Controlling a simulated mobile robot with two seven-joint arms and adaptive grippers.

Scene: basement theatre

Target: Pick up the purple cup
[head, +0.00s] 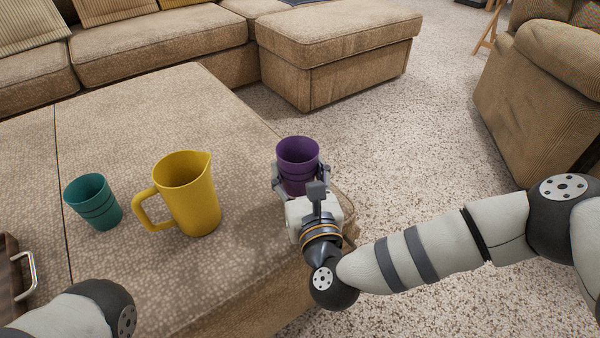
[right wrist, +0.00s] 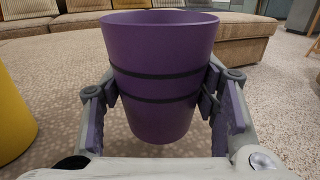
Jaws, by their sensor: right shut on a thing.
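The purple cup (head: 298,160) is upright between the fingers of my right gripper (head: 297,182), near the right edge of the upholstered ottoman. In the right wrist view the cup (right wrist: 160,75) fills the middle, with dark bands around it. The fingers of my right gripper (right wrist: 160,98) press on it from both sides, shut on it. Its base shows there against the tan surface, and I cannot tell whether it touches. My left arm enters at the bottom left of the head view; its gripper is out of view.
A yellow pitcher (head: 188,195) and a teal cup (head: 94,202) stand on the ottoman (head: 150,105) left of the purple cup. A brown tray with a metal handle (head: 27,274) is at the left edge. A sofa (head: 160,45) is behind; an armchair (head: 540,90) is at right.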

